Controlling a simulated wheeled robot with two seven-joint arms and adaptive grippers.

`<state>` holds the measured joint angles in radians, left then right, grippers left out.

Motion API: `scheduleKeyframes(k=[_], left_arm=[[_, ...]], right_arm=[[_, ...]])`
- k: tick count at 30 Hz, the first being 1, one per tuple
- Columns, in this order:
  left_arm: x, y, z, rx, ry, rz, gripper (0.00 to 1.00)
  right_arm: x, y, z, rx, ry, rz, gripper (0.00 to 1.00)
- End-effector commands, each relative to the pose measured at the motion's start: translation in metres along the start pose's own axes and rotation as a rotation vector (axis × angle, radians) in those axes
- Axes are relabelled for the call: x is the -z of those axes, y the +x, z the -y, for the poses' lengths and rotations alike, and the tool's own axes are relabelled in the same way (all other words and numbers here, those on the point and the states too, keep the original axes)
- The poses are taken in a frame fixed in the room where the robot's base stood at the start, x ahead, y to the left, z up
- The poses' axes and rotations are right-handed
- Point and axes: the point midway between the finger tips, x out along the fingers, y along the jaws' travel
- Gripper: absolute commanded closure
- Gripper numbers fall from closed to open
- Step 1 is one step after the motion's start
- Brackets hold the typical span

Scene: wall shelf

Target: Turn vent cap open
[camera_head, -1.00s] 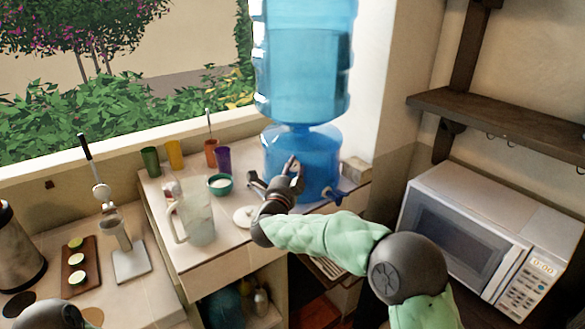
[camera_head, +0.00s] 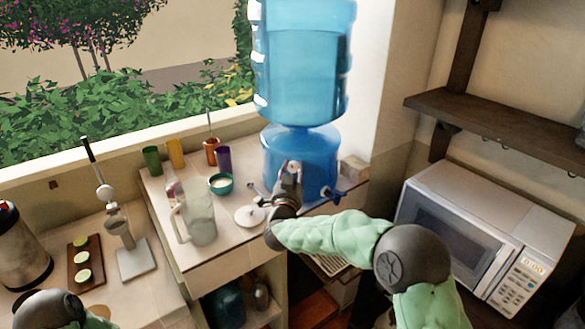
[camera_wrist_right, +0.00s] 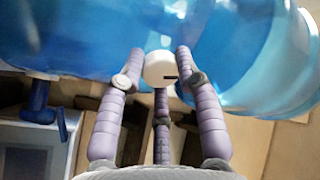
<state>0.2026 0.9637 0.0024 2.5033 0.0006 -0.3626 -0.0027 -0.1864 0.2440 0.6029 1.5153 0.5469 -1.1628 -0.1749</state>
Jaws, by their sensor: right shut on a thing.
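The vent cap (camera_wrist_right: 157,68) is a small round white cap with a dark slot mark, on the blue water dispenser (camera_wrist_right: 80,35). In the wrist view the mark points to the right. My right gripper (camera_wrist_right: 159,60) has its purple-grey jointed fingers closed around the cap's edge, one on each side and one below. In the head view my right gripper (camera_head: 290,172) is at the front of the dispenser's lower blue tank (camera_head: 318,150), and its fingers mostly hide the cap. Only part of my left arm shows at the lower left; its gripper is out of view.
A blue tap (camera_head: 327,192) sticks out right of my gripper. A glass pitcher (camera_head: 198,219), a white lid (camera_head: 249,216), a teal bowl (camera_head: 220,184) and several coloured cups stand left on the counter. A microwave (camera_head: 480,235) is at the right under a dark shelf (camera_head: 500,125).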

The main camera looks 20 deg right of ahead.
Motion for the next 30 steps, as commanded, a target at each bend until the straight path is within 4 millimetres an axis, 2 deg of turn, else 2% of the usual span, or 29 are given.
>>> scheduleKeyframes(k=[9,25,26,27,28,30], left_arm=[[-0.0003,-0.0066,-0.0023,0.0,0.0,0.0,0.6],[-0.0003,-0.007,-0.0025,0.0,0.0,0.0,0.6],[-0.0003,-0.007,-0.0025,0.0,0.0,0.0,0.6],[-0.0003,-0.007,-0.0025,0.0,0.0,0.0,0.6],[-0.0003,-0.0071,-0.0025,0.0,0.0,0.0,0.6],[-0.0003,-0.0071,-0.0025,0.0,0.0,0.0,0.6]], right_arm=[[-0.0014,-0.0007,0.0,0.013,-0.114,0.017,0.98],[-0.0028,-0.0011,-0.0007,0.015,-0.134,0.02,0.98],[-0.0029,-0.0011,-0.0007,0.015,-0.134,0.02,0.57],[-0.0029,-0.0012,-0.0007,0.015,-0.134,0.02,0.46],[-0.0028,-0.0011,-0.0008,0.015,-0.134,0.02,0.42],[-0.0022,-0.0009,-0.0007,0.014,-0.133,0.019,0.42]])
